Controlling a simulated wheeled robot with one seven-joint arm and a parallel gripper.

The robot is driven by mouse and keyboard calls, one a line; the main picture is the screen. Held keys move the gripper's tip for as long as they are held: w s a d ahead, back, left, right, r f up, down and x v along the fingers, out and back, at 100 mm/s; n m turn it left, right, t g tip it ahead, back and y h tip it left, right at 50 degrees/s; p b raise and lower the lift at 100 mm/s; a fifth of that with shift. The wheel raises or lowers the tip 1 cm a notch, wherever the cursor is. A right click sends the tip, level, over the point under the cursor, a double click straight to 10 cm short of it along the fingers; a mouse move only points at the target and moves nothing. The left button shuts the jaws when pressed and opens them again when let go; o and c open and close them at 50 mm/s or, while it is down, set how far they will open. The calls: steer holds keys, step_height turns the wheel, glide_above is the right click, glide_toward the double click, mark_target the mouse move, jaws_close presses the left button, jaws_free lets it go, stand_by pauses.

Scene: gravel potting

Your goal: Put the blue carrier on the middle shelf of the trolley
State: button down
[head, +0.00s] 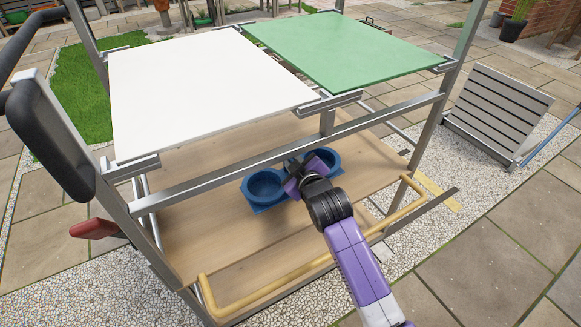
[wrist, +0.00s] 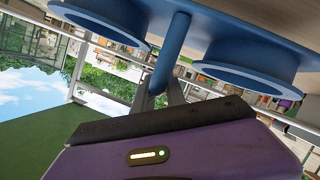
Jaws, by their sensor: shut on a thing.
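The blue carrier (head: 264,188) has two round cups and a central post. It is inside the trolley (head: 425,130), over the wooden shelf (head: 205,210) below the top boards. In the wrist view, tilted upside down, my gripper (wrist: 168,95) grips the blue post (wrist: 172,55), and the wooden surface shows close beyond the carrier's base. The carrier looks roughly level. I cannot tell whether its base touches the shelf. My gripper hides part of the carrier.
A white board (head: 205,85) and a green board (head: 345,48) cover the trolley top above the carrier. A metal rail (head: 250,165) and a yellow bar (head: 300,268) run along the front. The shelf is bare left of the carrier. A slatted panel (head: 497,105) stands at right.

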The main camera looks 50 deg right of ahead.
steer(key=shift+w+d, duration=0.45)
steer(key=shift+w, duration=0.35)
step_height(320, 180, down, 4)
steer(key=shift+r+b, duration=0.2)
steer(key=shift+b, duration=0.55)
steer(key=c, duration=1.3)
jaws_free()
steer(key=shift+c, duration=0.2)
steer(key=shift+s+a, duration=0.1)
